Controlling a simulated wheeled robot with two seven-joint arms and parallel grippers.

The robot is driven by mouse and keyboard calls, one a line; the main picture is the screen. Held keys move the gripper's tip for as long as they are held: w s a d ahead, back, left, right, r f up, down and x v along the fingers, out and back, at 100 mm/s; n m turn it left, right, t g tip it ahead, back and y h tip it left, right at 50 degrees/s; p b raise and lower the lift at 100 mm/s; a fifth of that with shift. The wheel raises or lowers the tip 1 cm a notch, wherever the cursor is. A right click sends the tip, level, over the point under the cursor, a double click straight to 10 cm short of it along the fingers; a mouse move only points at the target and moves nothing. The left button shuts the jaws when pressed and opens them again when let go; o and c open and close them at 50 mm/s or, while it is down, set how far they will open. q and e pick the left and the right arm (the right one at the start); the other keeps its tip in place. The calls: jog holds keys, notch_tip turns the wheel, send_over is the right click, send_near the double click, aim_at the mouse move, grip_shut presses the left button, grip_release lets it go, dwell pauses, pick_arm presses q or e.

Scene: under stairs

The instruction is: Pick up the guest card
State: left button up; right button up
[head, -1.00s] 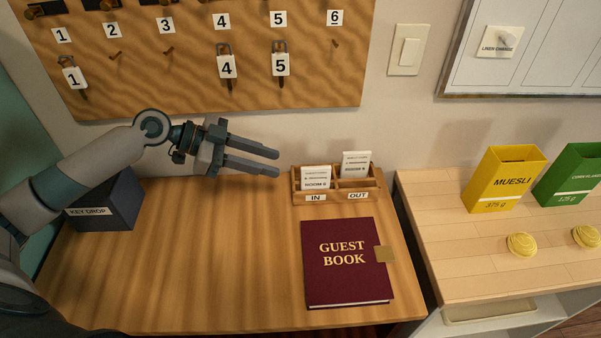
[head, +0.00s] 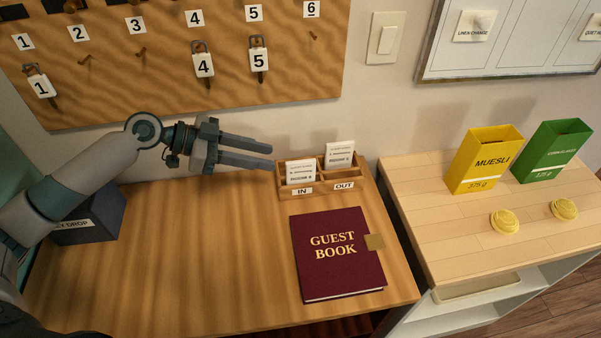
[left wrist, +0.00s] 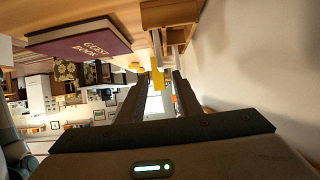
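Two white guest cards stand in a small wooden card box (head: 311,191) at the back of the desk. One card (head: 300,173) is in the left compartment, labelled IN. The other card (head: 339,157) is in the right compartment, labelled OUT. My left gripper (head: 271,156) is level and empty, its two fingers apart, with the tips close to the left of the box. Whether they touch it I cannot tell. The left wrist view shows the spread fingers (left wrist: 158,92) and the box (left wrist: 168,14) at the top; the cards cannot be made out there. My right gripper is not in view.
A maroon guest book (head: 338,270) lies in front of the box. A dark key drop box (head: 95,218) stands under my left arm. A key board (head: 180,75) hangs behind. The right counter holds a yellow muesli box (head: 487,160) and a green box (head: 552,151). The desk's front left is clear.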

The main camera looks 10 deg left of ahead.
pick_arm(q)
jog(key=p, duration=0.2)
send_near(315, 168)
jog(key=x, duration=0.4)
jog(key=shift+w+d+f, duration=0.15)
jog(key=shift+w, duration=0.15)
jog(key=shift+w+d+f, duration=0.1)
jog(key=shift+d+f, duration=0.15)
jog(key=shift+w+d+f, duration=0.25)
jog(key=shift+d, duration=0.25)
jog(key=p+x, duration=0.1)
jog(key=x, duration=0.3)
jog(key=shift+f, duration=0.15)
jog(key=shift+a, duration=0.1)
grip_shut()
